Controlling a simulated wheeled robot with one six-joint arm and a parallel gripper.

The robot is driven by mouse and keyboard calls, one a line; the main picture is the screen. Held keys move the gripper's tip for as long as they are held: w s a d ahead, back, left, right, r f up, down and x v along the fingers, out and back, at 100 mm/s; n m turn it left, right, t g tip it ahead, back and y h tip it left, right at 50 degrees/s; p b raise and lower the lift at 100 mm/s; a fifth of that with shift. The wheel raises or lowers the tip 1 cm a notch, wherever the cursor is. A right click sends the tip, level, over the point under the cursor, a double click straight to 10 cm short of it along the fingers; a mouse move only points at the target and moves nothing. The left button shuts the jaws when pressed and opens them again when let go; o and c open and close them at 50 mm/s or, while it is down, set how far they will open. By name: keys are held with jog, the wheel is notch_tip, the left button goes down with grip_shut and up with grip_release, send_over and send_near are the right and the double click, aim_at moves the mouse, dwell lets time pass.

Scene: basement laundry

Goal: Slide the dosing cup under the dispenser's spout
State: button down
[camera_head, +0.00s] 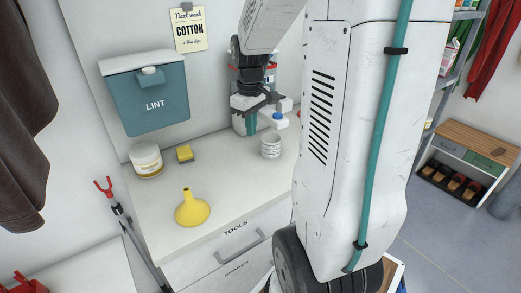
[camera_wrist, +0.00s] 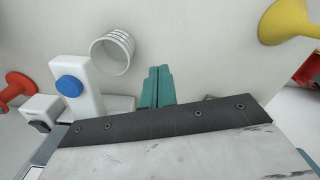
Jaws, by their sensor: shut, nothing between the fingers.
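The dosing cup (camera_head: 271,146) is a small white ribbed cup standing on the counter. In the wrist view the cup (camera_wrist: 112,52) shows its open mouth, upper left of my fingertips. The dispenser (camera_head: 274,122) is white with a blue button; in the wrist view its arm (camera_wrist: 87,100) reaches up the picture, left of the cup. The spout's underside is hidden, and the cup looks beside the arm's end. My gripper (camera_head: 251,124) has teal fingers, shut and empty, pointing down, left of the cup. In the wrist view the fingers (camera_wrist: 157,87) are together, with a gap to the cup.
A yellow funnel (camera_head: 193,208) stands near the counter's front edge. A yellow block (camera_head: 185,153) and a white tub (camera_head: 146,159) are at the back left, below the lint bin (camera_head: 148,95). An orange-red object (camera_wrist: 15,90) is left of the dispenser. Counter between funnel and cup is clear.

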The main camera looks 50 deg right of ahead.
aim_at(265, 155)
jog(key=f+n, duration=0.3)
jog(key=n, duration=0.2)
jog(key=f+n, duration=0.3)
jog(key=n, duration=0.3)
jog(key=f+n, duration=0.4)
jog(key=n, duration=0.2)
jog(key=shift+s+a, duration=0.1)
jog(key=shift+s, duration=0.1)
jog(key=d, duration=0.3)
jog(key=shift+d+f, duration=0.1)
jog(key=shift+f, duration=0.05)
jog(key=shift+w+d, duration=0.1)
jog(key=shift+d, duration=0.35)
jog(key=shift+d, duration=1.05)
jog(key=shift+a, duration=0.2)
